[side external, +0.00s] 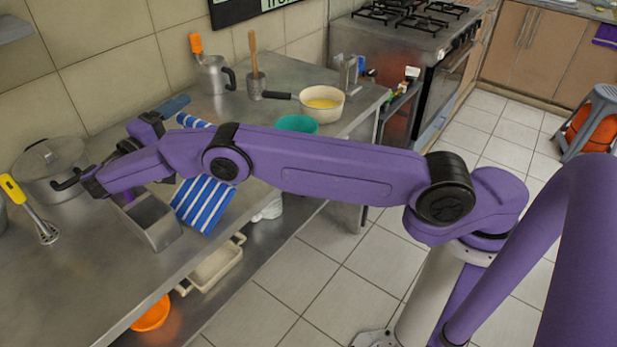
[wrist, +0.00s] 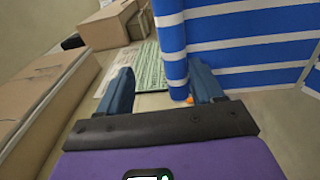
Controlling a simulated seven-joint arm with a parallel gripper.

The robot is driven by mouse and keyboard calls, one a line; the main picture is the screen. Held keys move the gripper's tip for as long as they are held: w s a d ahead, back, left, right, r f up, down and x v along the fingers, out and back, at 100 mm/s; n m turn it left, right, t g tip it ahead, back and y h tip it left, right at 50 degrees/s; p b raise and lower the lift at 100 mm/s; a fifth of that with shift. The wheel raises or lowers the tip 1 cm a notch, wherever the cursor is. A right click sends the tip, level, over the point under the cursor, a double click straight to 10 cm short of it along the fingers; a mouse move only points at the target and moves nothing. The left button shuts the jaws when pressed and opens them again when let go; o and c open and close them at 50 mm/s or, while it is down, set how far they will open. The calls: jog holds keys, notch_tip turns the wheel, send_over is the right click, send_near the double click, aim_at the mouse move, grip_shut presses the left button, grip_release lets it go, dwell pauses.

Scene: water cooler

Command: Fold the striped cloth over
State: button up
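The blue-and-white striped cloth (side external: 203,204) lies on the metal counter near its front edge in the side view. My arm crosses in front of it and hides its middle; another strip (side external: 193,121) shows beyond the arm. In the wrist view the cloth (wrist: 245,50) fills the upper right. A narrow upright edge or fold of it comes down between the fingers, close to the right finger. My gripper (wrist: 162,88) is open, with a wide gap between its fingers. I cannot tell whether the right finger touches the cloth.
A grey rectangular container (side external: 152,221) stands by the cloth at the counter's front. A lidded pot (side external: 52,172) and a yellow-handled tool (side external: 30,210) are to the left. A teal bowl (side external: 297,124) and a white pan (side external: 320,104) stand farther back.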

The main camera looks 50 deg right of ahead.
jog(key=shift+c, duration=1.1)
jog(key=shift+w+d+r+y, duration=0.2)
jog(key=shift+w+y, duration=0.4)
jog(key=shift+y, duration=0.5)
notch_tip(320, 180, up, 8)
jog(key=m+g+y, duration=0.1)
jog(key=g+y, duration=0.1)
jog(key=y, duration=0.9)
send_over(199, 121)
jog(key=w, duration=0.4)
jog(key=shift+s+a+r, duration=0.15)
jog(key=s+r+n+y, duration=0.1)
jog(key=s+r+y, duration=0.4)
jog(key=r, duration=0.5)
jog(key=shift+t+y, duration=0.3)
jog(key=f, duration=0.6)
jog(key=w+f, duration=0.1)
jog(key=f, duration=1)
jog(key=shift+w+f, duration=0.15)
jog(key=shift+f, duration=0.25)
